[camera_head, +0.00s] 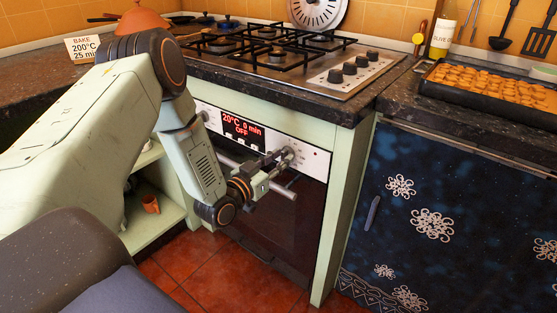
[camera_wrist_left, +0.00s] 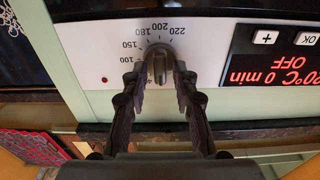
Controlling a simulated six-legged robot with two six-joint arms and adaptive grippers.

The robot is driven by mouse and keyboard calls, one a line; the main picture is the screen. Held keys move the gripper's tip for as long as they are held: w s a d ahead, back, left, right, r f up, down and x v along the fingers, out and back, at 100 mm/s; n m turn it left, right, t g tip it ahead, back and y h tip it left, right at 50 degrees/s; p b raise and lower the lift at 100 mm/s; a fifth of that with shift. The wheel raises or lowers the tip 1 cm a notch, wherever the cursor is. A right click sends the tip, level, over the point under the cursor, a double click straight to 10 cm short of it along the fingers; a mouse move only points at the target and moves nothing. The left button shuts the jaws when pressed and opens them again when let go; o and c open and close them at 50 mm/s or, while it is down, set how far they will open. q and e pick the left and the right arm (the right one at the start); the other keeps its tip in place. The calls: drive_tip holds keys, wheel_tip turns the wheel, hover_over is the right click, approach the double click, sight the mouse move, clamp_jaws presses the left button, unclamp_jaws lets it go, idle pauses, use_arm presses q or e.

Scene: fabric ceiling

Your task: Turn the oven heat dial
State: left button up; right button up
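The oven (camera_head: 295,228) is set under the hob, with a white control panel and a red-lit display (camera_head: 242,131) reading 20°C, 0 min, OFF. In the left wrist view, which is upside down, the heat dial (camera_wrist_left: 159,64) is a dark knob with printed marks from 100 to 220 around it. My left gripper (camera_wrist_left: 161,76) is at the dial, with one finger on each side of the knob. The fingers look apart, and contact with the knob is not clear. In the head view the left gripper (camera_head: 280,167) largely covers the dial. My right gripper is out of view.
A card (camera_head: 83,49) reads BAKE 200°C 25 min. The oven's bar handle (camera_head: 283,190) runs just below the gripper. A hob (camera_head: 295,60) with several knobs is above.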

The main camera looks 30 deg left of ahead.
use_arm(q)
clamp_jaws()
idle(0.3)
